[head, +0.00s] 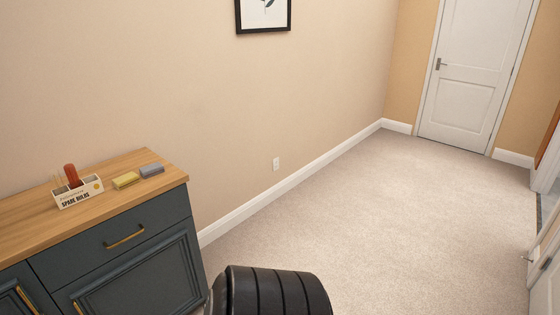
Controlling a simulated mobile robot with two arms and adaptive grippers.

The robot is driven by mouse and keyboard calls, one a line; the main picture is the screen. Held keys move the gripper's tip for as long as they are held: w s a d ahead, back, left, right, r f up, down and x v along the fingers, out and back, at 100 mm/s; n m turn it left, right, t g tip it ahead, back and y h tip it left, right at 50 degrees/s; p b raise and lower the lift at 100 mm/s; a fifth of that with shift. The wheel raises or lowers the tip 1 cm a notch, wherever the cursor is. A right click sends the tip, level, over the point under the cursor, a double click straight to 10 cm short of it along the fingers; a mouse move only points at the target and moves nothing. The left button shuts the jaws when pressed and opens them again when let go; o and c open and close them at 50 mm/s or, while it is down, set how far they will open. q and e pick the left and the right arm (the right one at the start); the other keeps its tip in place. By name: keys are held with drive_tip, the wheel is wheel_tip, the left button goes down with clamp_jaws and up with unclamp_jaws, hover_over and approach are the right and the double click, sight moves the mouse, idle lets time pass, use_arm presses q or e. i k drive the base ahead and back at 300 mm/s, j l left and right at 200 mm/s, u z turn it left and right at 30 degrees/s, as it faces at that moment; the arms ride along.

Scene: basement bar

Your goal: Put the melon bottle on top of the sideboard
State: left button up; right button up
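The sideboard (142,222) is at the lower left, with a light wood top, dark blue-grey fronts and brass handles. It stands against the beige wall and is cut off by the left and bottom edges of the head view. I cannot make out a melon bottle. Neither of my grippers is in view.
A small white box (76,191) marked "SPARE BULBS" with a red-brown item (72,176) in it, a yellow block (126,180) and a blue-grey block (151,170) are on the sideboard top. Open carpet (370,220) leads to a closed white door (475,75).

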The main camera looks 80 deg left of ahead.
sight(33, 218)
drive_tip(key=u, duration=0.8)
drive_tip(key=j+u, duration=0.2)
drive_tip(key=u, duration=0.25)
drive_tip(key=j+u, duration=0.2)
drive_tip(key=u, duration=0.3)
drive_tip(key=j+u, duration=0.25)
drive_tip(key=u, duration=0.2)
drive_tip(key=j+u, duration=0.2)
drive_tip(key=u, duration=0.25)
drive_tip(key=i+j+u, duration=0.1)
drive_tip(key=u, duration=0.4)
drive_tip(key=i+j+u, duration=0.45)
drive_tip(key=i+j, duration=0.85)
drive_tip(key=j, duration=0.35)
